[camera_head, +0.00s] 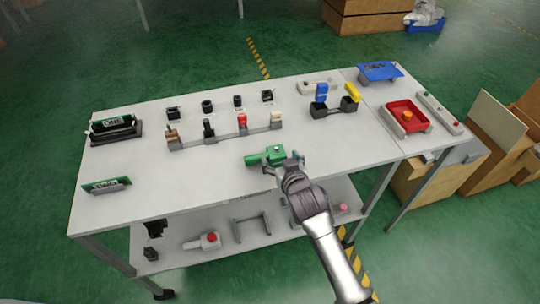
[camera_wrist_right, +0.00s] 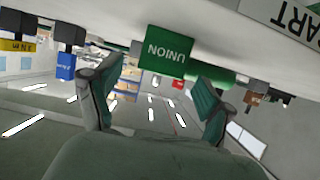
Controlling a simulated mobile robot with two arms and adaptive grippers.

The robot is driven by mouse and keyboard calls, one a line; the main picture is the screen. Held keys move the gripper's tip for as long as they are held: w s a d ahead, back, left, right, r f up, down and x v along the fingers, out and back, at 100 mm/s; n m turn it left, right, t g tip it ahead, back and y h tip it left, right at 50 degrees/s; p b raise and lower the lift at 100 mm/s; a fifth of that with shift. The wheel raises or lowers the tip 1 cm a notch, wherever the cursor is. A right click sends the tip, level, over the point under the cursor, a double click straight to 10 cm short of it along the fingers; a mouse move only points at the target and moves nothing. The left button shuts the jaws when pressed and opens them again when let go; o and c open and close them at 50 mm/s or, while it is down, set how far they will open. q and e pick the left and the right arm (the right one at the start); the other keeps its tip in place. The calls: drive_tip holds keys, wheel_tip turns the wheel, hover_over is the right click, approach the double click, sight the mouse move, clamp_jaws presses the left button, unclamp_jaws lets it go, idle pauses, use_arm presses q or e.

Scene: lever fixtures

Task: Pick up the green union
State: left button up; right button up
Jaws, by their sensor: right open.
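The green union (camera_head: 266,157) lies near the middle of the white table's front part in the head view, a block with a round stem pointing left. In the right wrist view the union (camera_wrist_right: 166,50) shows its green face with the word UNION upside down, and its green cylinder runs to the right. My right gripper (camera_head: 292,162) is at the union's right end, low over the table. In the right wrist view its two fingers (camera_wrist_right: 156,75) are apart, with the union's block ahead between them. Contact cannot be told. My left gripper is not in view.
On the white table (camera_head: 180,192), a rail of lever fixtures (camera_head: 225,136) stands behind the union. A blue-and-yellow fixture (camera_head: 334,104) and a red tray (camera_head: 404,117) are at the right. Green signs (camera_head: 107,185) stand at the left. The table left of the union is clear.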

drive_tip(key=shift+w+a+f, duration=0.1)
drive_tip(key=shift+w, duration=0.15)
drive_tip(key=shift+c, duration=0.3)
clamp_jaws()
